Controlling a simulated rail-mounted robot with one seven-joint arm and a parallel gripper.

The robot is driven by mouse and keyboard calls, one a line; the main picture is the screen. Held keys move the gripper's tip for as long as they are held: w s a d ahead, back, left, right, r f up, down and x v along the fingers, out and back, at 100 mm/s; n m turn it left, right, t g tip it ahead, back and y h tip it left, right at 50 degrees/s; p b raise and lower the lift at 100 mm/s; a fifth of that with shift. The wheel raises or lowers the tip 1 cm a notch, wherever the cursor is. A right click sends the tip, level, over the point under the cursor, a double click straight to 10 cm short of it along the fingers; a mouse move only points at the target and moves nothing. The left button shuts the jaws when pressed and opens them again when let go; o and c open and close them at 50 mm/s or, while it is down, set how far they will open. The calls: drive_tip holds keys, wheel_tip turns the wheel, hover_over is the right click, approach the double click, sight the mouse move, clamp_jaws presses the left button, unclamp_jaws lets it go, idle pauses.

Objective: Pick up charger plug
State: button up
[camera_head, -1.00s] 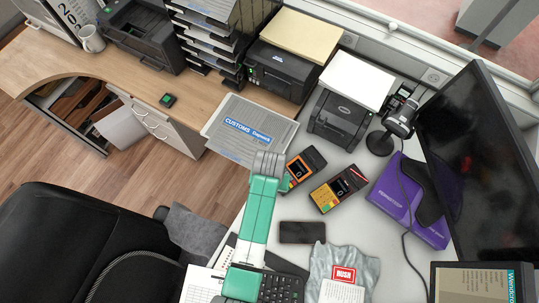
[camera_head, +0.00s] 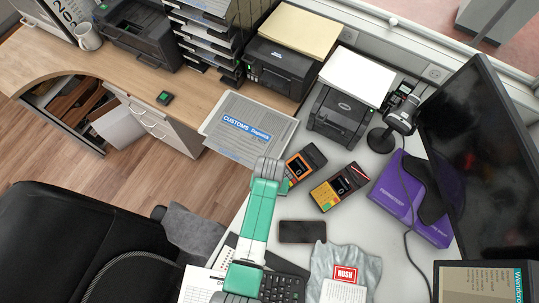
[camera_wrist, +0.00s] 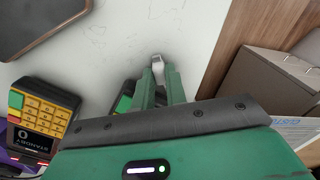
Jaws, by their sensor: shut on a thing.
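In the wrist view, my gripper (camera_wrist: 161,68) has its two green fingers close together on a small white piece, the charger plug (camera_wrist: 157,61). Only the plug's tip shows between the fingertips, against the white counter top. I cannot tell whether it touches the counter. In the head view, my green and white arm reaches up over the counter's left edge, and its wrist hides the fingers and the plug.
Two handheld terminals, an orange one (camera_head: 303,163) and a yellow one (camera_head: 338,187), lie close to the right of my wrist. A dark phone (camera_head: 302,231) and a keyboard (camera_head: 283,287) lie nearer. A customs tray (camera_head: 250,128) stands beyond. A black chair (camera_head: 75,235) is at left.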

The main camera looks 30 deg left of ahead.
drive_tip(key=shift+r, duration=0.6)
wheel_tip(320, 180, up, 2)
drive_tip(key=shift+r+p, duration=0.25)
drive_tip(key=shift+p, duration=0.45)
drive_tip(key=s+p, duration=0.1)
drive_tip(key=s, duration=0.4)
drive_tip(key=s+d+r+p, duration=0.1)
drive_tip(key=s, duration=0.4)
drive_tip(key=s+d+p, duration=0.1)
drive_tip(key=s, duration=0.5)
drive_tip(key=shift+d+r, duration=0.15)
drive_tip(key=shift+d, duration=0.1)
